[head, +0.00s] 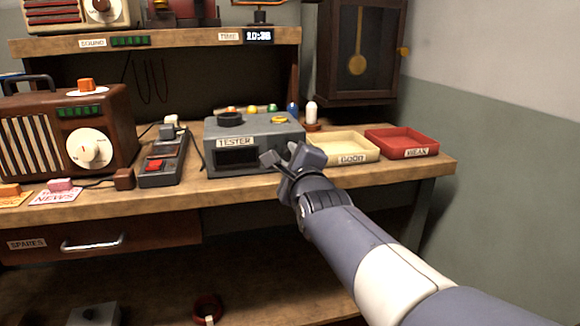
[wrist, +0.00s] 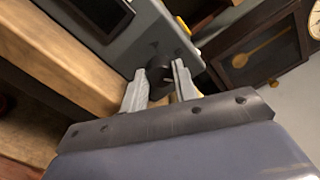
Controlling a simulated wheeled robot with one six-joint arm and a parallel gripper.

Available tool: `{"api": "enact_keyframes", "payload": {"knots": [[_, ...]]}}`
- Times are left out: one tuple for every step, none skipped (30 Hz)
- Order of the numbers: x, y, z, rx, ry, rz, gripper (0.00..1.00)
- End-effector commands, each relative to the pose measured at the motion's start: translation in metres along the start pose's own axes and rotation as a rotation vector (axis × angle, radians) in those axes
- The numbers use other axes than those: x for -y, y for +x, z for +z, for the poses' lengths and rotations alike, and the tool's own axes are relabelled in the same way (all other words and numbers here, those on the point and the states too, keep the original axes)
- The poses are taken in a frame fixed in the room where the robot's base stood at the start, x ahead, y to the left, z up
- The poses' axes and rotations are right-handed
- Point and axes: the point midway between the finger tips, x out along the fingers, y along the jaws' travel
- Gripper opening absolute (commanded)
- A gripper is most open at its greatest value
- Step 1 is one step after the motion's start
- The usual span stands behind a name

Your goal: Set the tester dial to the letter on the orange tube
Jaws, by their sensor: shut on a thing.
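The grey tester (head: 255,130) stands on the bench with a dark front window and a "TESTER" label. My gripper (head: 279,156) is at the right part of its front face. In the wrist view my gripper (wrist: 159,82) is shut on a round black dial knob (wrist: 159,69) with a light pointer mark. The dial is hidden behind my gripper in the head view, and I cannot read its letters. A small orange-topped thing (head: 232,109) shows behind the tester's top, beside yellow and green ones. I cannot tell if it is the orange tube; no letter on it is readable.
A cream "GOOD" tray (head: 343,143) and a red "WEAK" tray (head: 400,139) are right of the tester. Blue (head: 293,111) and white (head: 311,112) upright tubes stand behind. A switch box (head: 163,158) and brown radio (head: 64,133) are left. A clock cabinet (head: 352,55) stands behind.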

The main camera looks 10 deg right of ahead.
Motion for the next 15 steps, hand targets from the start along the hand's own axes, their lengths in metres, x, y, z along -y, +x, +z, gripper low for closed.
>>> {"api": "enact_keyframes", "payload": {"knots": [[-0.0026,0.0,-0.0013,-0.001,0.022,0.001,0.05],[-0.0024,0.0,-0.0013,-0.001,0.033,0.001,0.05],[-0.0024,0.0,-0.0012,-0.001,0.049,0.002,0.05],[-0.0023,0.0,-0.0012,-0.001,0.059,0.002,0.05],[-0.0022,0.0,-0.0011,-0.001,0.067,0.002,0.05],[-0.002,0.0001,-0.0011,-0.002,0.078,0.003,0.05],[-0.0018,0.0001,-0.001,-0.002,0.085,0.003,0.05],[-0.0017,0.0001,-0.0009,-0.002,0.091,0.003,0.05],[-0.0015,0.0001,-0.0009,-0.002,0.097,0.003,0.05],[-0.0014,0.0001,-0.0008,-0.002,0.1,0.003,0.05],[-0.0013,0.0002,-0.0008,-0.002,0.104,0.003,0.05],[-0.0012,0.0002,-0.0007,-0.002,0.107,0.003,0.05],[-0.0011,0.0002,-0.0007,-0.002,0.109,0.003,0.05],[-0.001,0.0002,-0.0007,-0.002,0.111,0.003,0.05],[-0.001,0.0002,-0.0006,-0.002,0.112,0.003,0.05]]}}
